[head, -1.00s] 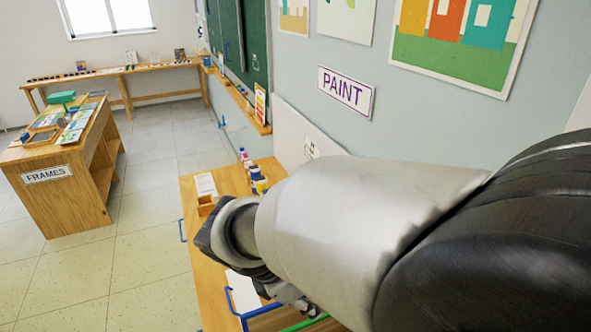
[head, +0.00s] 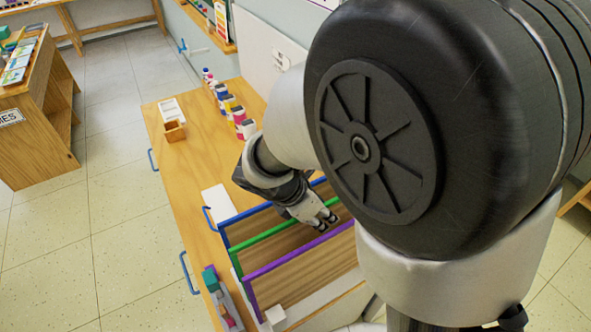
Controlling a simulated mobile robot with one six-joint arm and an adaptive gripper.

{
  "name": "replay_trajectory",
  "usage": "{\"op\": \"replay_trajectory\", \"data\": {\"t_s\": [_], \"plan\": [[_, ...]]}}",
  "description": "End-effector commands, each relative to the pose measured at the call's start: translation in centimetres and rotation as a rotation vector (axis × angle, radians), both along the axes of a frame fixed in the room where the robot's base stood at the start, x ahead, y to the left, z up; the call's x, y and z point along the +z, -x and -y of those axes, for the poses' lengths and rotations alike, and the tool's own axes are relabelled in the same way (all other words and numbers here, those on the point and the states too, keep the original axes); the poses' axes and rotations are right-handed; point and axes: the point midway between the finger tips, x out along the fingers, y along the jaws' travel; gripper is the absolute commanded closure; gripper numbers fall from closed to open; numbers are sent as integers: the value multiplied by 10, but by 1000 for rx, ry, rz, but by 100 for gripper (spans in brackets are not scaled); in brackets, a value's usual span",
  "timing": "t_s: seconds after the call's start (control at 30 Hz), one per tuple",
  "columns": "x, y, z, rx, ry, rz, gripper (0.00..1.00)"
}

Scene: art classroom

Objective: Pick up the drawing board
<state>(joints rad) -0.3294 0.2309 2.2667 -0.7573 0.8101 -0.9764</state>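A rack with blue, green and purple bars (head: 300,248) stands on the near part of the wooden table. Brown wooden surfaces show between its bars. A flat white panel (head: 218,204) lies at the rack's left end, beside the blue bar. I cannot tell which of these, if any, is the drawing board. My gripper (head: 327,221) is over the rack, pointing down between the green and purple bars near their right ends. Its fingertips look close together, and I see nothing held. Whether it touches the rack is unclear.
The wooden table (head: 185,155) carries several paint bottles (head: 232,108), a small wooden box (head: 174,131) and a white card (head: 172,108). A white block (head: 275,314) is by the purple bar. A wooden stand (head: 40,120) is at left. The tiled floor (head: 125,215) between is clear.

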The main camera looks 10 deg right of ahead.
Motion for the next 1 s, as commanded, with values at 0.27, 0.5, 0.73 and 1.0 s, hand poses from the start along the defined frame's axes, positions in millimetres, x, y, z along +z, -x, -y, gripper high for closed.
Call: {"op": "replay_trajectory", "data": {"t_s": [0.27, 0.5, 0.73, 1.0], "plan": [[-18, -3, 9, 0, 0, 0, 70], [-18, -3, 9, 0, 0, 0, 70], [-21, -2, 9, 0, 0, -1, 70], [-23, -2, 9, 0, 0, -1, 70]]}}
